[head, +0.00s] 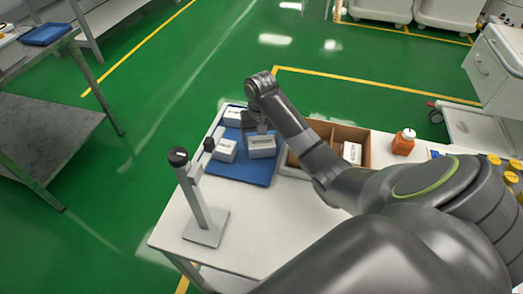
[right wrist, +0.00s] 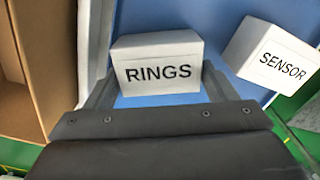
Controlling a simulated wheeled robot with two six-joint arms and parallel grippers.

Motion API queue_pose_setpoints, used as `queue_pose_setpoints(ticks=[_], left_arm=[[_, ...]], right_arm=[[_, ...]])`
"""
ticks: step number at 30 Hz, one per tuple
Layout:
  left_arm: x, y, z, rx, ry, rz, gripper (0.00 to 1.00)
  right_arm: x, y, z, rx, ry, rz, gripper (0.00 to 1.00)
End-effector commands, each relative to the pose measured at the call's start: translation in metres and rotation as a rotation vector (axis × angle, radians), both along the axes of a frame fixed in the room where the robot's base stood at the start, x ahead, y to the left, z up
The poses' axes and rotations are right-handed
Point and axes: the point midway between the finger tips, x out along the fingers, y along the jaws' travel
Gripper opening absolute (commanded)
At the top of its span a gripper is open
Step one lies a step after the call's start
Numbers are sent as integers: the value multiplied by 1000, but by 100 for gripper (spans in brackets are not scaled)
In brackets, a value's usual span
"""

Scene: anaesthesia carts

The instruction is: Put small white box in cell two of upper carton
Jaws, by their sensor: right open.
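A white box marked RINGS (right wrist: 158,62) sits on the blue tray (head: 233,170); it also shows in the head view (head: 262,147). My right gripper (right wrist: 158,88) is open, with its fingers on either side of the near part of this box; whether they touch it I cannot tell. A second white box, marked SENSOR (right wrist: 272,56), lies to its right in the wrist view, and a third white box (head: 235,116) is at the tray's far edge. The brown divided carton (head: 347,131) stands right of the tray, partly hidden by my right arm. My left gripper is out of view.
A white box (head: 352,153) stands in the carton. A post with a dark top (head: 193,190) rises from the table's left part. Bare tabletop lies in front of the tray.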

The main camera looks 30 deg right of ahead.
Motion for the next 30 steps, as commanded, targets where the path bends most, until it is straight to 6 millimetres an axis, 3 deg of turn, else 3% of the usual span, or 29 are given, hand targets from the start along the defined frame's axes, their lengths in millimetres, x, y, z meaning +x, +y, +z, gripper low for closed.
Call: queue_pose_setpoints(ticks=[3, 9, 17, 25, 30], left_arm=[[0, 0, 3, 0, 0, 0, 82], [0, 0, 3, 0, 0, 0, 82], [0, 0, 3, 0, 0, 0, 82], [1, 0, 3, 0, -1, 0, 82], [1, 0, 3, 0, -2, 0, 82]], right_arm=[[-1, 0, -10, 0, 2, 1, 78], [-1, 0, -11, 0, 1, 1, 78], [-1, 0, -11, 0, 0, 1, 48], [0, 0, -9, 0, -1, 1, 48], [0, 0, 4, 0, -3, 1, 48]])
